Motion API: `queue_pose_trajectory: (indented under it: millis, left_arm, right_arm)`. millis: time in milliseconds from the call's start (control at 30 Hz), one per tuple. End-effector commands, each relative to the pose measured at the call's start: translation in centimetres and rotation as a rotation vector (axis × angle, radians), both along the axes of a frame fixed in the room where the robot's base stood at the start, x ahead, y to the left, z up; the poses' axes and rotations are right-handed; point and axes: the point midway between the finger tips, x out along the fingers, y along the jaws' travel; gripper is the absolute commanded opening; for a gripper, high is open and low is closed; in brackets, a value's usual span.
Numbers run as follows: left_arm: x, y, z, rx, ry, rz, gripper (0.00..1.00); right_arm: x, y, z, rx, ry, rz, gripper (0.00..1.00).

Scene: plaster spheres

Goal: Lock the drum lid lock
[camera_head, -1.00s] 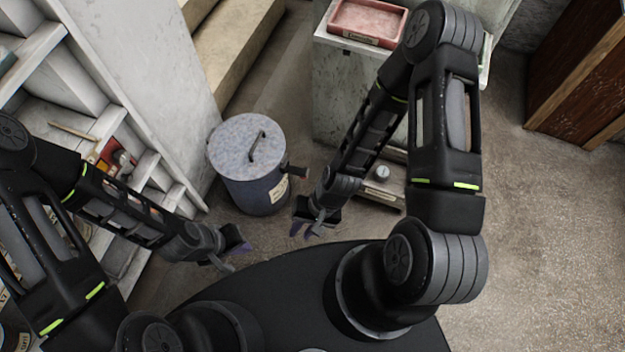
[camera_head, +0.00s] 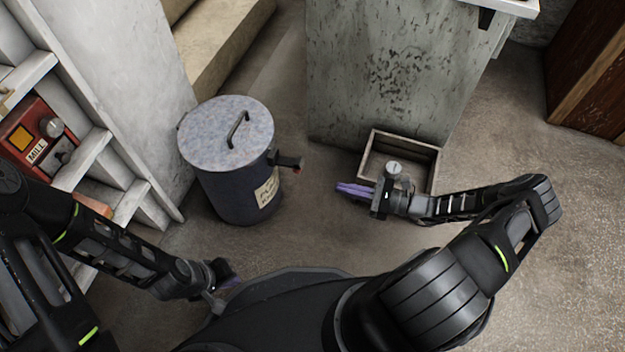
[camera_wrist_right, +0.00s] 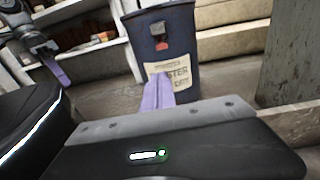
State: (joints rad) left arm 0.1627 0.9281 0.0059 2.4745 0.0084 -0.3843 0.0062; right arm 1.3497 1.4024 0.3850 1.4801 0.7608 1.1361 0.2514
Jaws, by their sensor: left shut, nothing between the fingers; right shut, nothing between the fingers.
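The drum (camera_head: 235,195) stands upright on the floor, dark blue with a paper label. Its grey speckled lid (camera_head: 215,150) with a bar handle sits on top. The lid lock (camera_head: 288,161), a dark piece with a red spot, sticks out from the drum's right side near the rim. In the right wrist view, the lock (camera_wrist_right: 160,38) shows on the drum's front above the label. My right gripper (camera_head: 345,188) is shut and empty, to the right of the drum and apart from it, pointing towards it. My left gripper (camera_head: 230,281) is shut and empty, in front of the drum.
An open wooden box (camera_head: 422,150) stands on the floor behind my right gripper, with a round knob-like thing near its front. A grey cabinet (camera_head: 390,70) rises behind it. Shelves (camera_head: 90,150) with a red MILL box (camera_head: 35,135) stand at left. Floor between drum and box is clear.

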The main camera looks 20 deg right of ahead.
Motion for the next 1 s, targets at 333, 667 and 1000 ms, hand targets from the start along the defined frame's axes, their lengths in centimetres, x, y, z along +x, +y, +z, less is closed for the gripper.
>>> queue_pose_trajectory:
  millis: [333,667,1000]
  left_arm:
    - [0.1,0.0,-0.4,0.0,-0.002,0.001,0.0]
    - [0.1,0.0,-0.8,0.001,-0.003,0.001,0.0]
    - [0.3,0.0,-2.3,0.002,-0.008,0.004,0.0]
  right_arm:
    - [0.1,-1.2,-0.1,0.026,-0.012,-0.036,0.0]
    - [0.9,-0.2,-0.2,0.026,-0.013,-0.033,0.0]
    - [4.6,4.4,-0.5,0.027,-0.013,-0.03,0.0]
